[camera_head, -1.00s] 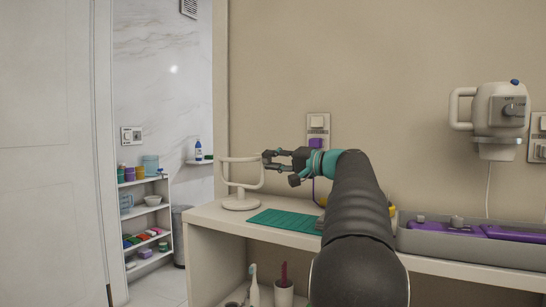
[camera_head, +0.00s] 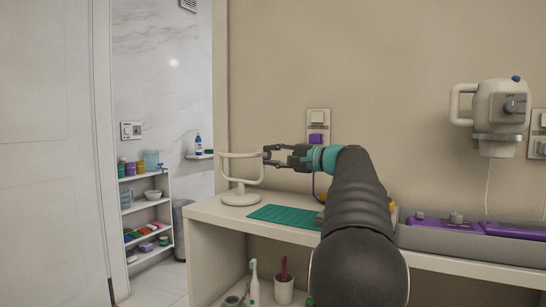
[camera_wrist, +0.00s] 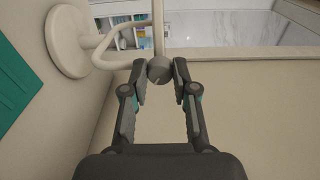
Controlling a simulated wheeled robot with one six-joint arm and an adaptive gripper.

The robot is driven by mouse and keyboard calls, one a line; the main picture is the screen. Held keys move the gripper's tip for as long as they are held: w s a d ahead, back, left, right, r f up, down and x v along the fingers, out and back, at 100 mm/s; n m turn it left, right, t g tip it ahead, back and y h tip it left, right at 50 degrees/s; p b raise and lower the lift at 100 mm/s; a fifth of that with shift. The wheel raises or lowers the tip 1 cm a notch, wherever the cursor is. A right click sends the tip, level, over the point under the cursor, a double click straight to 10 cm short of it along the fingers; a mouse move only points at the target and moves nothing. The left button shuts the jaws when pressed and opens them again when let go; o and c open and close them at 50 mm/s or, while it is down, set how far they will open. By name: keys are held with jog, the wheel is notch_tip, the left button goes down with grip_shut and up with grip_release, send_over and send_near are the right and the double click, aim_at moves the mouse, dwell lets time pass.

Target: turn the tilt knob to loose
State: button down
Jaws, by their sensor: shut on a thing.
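The tilt knob (camera_wrist: 159,70) is a small grey round knob with a pale mark, on the side of a cream stand. The stand (camera_head: 240,198) has a round base and an upright open frame; in the wrist view its base (camera_wrist: 69,41) is at upper left. My gripper (camera_wrist: 161,73) has one fingertip on each side of the knob and is shut on it. In the head view my gripper (camera_head: 267,156) reaches left to the stand's upper right side. The knob is mostly hidden there by the fingers. Any label for loose is not readable.
A green mat (camera_head: 285,217) lies on the counter right of the stand. A wall outlet (camera_head: 318,126) is above my arm. A grey tray (camera_head: 470,242) with purple lids fills the counter's right. The open shelf below holds a cup (camera_head: 283,291) and toothbrush.

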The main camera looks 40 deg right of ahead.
jog(key=c, duration=0.9)
grip_release()
jog(key=shift+s, duration=0.1)
jog(key=v, duration=1.2)
jog(key=shift+d, duration=0.1)
